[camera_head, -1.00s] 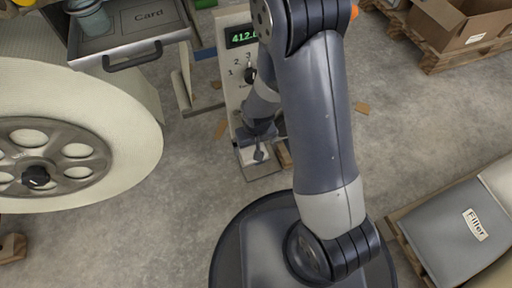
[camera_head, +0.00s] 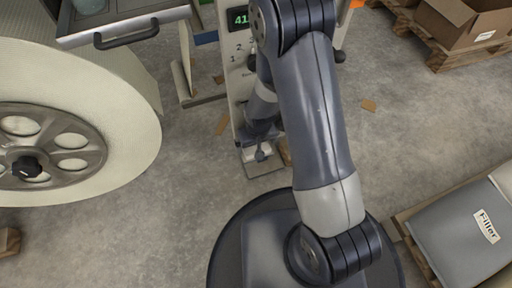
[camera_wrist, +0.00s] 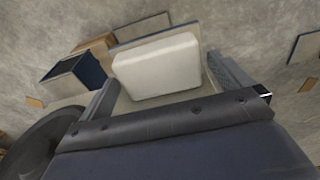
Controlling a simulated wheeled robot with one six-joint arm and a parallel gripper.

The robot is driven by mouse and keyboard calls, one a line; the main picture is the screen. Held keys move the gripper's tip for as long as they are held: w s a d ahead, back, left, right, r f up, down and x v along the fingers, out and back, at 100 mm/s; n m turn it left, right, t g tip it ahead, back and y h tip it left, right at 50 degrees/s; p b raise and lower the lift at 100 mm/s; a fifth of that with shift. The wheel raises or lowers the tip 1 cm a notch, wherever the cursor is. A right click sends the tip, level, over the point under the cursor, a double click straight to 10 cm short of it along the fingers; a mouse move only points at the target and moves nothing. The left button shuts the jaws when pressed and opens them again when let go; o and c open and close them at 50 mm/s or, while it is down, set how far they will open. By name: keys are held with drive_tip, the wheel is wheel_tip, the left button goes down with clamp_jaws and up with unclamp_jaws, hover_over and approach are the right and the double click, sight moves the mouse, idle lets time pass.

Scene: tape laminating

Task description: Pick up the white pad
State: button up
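The white pad (camera_wrist: 157,66) is a pale block with rounded corners in the middle of the wrist view. My gripper (camera_wrist: 162,72) has its two grey fingers spread, one on each side of the pad. A narrow gap shows beside the right finger; contact at the left finger is unclear. In the head view my gripper (camera_head: 260,150) is small, low beside the pale machine column and partly behind my arm. The pad cannot be made out in the head view.
A large cream roll (camera_head: 130,110) stands at the left, below a grey tray (camera_head: 125,15). A machine column with a green display (camera_head: 238,17) is at the top middle. A cardboard box (camera_head: 465,22) and a "Filler" bag (camera_head: 465,225) are at the right.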

drive_tip(key=c, duration=0.8)
drive_tip(key=shift+r, duration=0.1)
drive_tip(key=shift+c, duration=0.2)
